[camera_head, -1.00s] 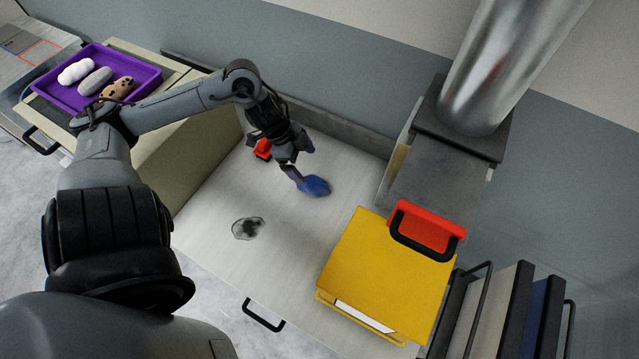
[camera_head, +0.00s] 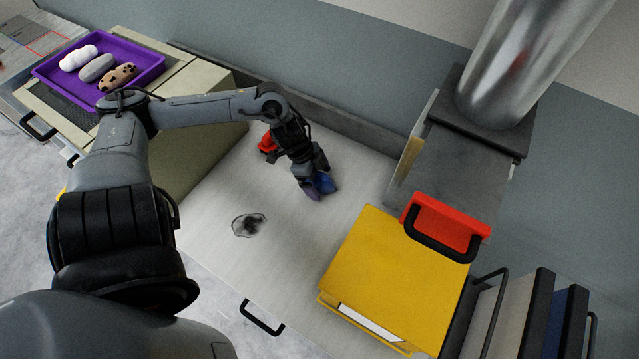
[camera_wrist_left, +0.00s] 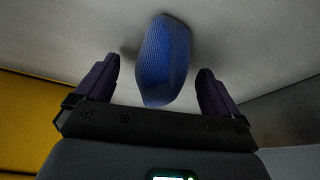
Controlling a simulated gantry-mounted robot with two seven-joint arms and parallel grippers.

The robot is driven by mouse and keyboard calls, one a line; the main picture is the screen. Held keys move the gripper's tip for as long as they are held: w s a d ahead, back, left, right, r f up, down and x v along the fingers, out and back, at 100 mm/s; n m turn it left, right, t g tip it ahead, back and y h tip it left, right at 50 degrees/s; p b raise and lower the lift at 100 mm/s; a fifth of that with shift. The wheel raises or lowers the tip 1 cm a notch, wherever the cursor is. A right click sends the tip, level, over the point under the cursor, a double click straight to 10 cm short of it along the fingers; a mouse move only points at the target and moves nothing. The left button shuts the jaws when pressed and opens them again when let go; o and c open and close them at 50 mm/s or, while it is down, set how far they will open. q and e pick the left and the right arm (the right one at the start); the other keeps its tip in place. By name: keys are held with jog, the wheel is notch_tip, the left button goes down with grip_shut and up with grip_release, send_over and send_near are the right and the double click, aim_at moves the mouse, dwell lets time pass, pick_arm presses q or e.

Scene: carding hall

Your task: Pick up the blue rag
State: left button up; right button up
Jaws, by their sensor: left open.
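The blue rag (camera_head: 325,183) lies on the pale worktop, partly hidden by my left gripper in the head view. My left gripper (camera_head: 316,188) points down at it. In the left wrist view the blue rag (camera_wrist_left: 164,62) shows as a textured, rounded blue lump. It sits between the two dark fingers of my open left gripper (camera_wrist_left: 153,85), with a gap on both sides. My right gripper is in neither view.
A red object (camera_head: 267,143) stands behind my left wrist. A yellow case (camera_head: 390,270) with a red block (camera_head: 445,226) is at right. A purple tray (camera_head: 148,70) holds rolls at upper left.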

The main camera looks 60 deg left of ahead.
aim_at(320, 175)
pick_arm(q)
jog(key=shift+w+d+f, duration=0.1)
jog(key=shift+w+f, duration=0.05)
jog(key=shift+f, duration=0.2)
jog(key=c, duration=1.1)
jog(key=shift+c, duration=0.2)
notch_tip(320, 175, up, 10)
jog(key=p, duration=0.3)
